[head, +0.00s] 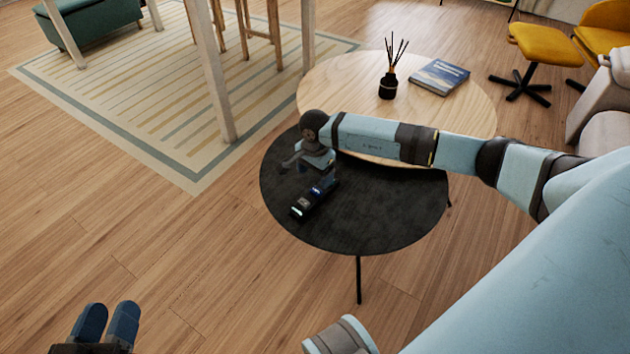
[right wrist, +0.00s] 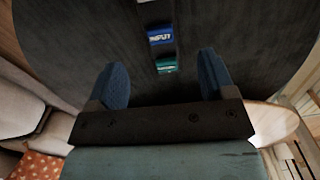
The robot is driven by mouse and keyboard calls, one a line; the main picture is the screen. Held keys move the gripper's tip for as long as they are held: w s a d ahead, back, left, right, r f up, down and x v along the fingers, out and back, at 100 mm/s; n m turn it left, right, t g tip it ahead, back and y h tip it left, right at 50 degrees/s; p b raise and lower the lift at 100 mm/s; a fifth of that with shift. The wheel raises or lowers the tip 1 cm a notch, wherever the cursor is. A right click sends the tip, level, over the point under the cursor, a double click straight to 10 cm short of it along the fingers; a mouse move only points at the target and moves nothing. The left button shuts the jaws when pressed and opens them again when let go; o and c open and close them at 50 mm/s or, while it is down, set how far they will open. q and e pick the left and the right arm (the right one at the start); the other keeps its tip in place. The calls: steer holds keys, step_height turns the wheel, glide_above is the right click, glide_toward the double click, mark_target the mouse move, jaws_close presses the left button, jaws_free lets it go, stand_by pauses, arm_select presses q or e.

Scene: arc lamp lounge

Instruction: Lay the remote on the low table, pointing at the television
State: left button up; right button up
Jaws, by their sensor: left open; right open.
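The remote (head: 304,206) is a slim black bar with small lit buttons, lying on the dark round low table (head: 390,222) near its left side. In the right wrist view the remote (right wrist: 163,48) shows a blue button and a green one. My right gripper (head: 308,176) is open just above the remote, its fingers apart and empty; in the right wrist view the remote's near end lies ahead of the gap between the fingertips (right wrist: 163,78). My left gripper (head: 107,322) is open and empty, low at the left, over the floor. No television is in view.
A pale wooden round table (head: 460,115) stands behind the dark one, with a reed diffuser (head: 388,84) and a blue book (head: 439,76). A striped rug (head: 150,110) lies at left, a yellow stool (head: 545,42) at right.

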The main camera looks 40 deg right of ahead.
steer(key=shift+r+p, duration=0.4)
steer(key=shift+r, duration=1.4)
